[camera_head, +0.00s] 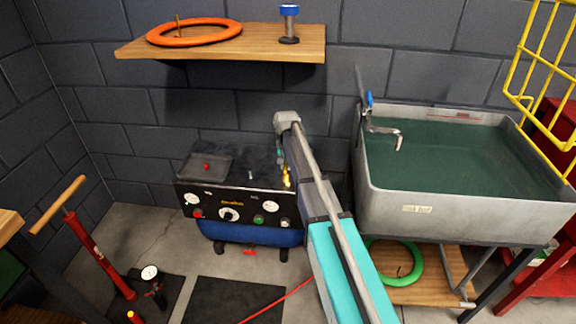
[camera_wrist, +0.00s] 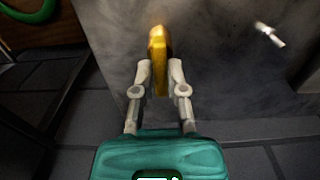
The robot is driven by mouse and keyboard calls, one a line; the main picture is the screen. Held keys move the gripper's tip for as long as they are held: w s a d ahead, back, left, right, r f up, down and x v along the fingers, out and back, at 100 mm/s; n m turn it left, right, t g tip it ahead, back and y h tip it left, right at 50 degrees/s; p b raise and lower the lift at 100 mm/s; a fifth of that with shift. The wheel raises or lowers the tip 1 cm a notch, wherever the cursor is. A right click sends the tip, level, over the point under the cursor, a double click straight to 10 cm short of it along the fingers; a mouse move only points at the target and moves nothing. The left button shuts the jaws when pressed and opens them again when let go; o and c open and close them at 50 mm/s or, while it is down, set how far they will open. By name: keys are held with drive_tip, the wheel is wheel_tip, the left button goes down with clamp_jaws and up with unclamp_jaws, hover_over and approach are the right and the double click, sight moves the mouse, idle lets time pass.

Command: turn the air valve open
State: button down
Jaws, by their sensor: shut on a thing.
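The air valve, yellow and brass, shows at the right rear of the compressor (camera_head: 250,233), a black-topped unit with gauges, knobs and a blue tank. In the wrist view, the valve's yellow lever (camera_wrist: 157,48) stands between the two pale fingers of my gripper (camera_wrist: 160,78). My gripper is shut on the lever, with a finger at each side. In the head view, the brass part of the valve (camera_head: 287,177) shows beside my arm. My arm hides much of the valve and the gripper there, so I cannot tell the lever's exact angle from that view.
A grey sink (camera_head: 400,190) with dark green water stands close right of my arm. A wooden shelf (camera_head: 255,44) hangs above the compressor. A red floor pump (camera_head: 95,255) stands at left. A dark mat (camera_head: 230,300) lies on the floor. A red hose (camera_head: 278,302) crosses it.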

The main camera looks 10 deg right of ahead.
drive_tip(key=shift+d+n, duration=0.15)
drive_tip(key=shift+n, duration=0.25)
drive_tip(key=n, duration=0.3)
drive_tip(key=shift+n, duration=0.3)
drive_tip(key=n, duration=0.5)
drive_tip(key=shift+s, duration=0.1)
drive_tip(key=n, duration=0.6)
drive_tip(key=shift+s+a+n, duration=0.1)
drive_tip(key=shift+a+n, duration=0.1)
drive_tip(key=shift+n, duration=1.7)
drive_tip(key=c, duration=0.7)
unclamp_jaws()
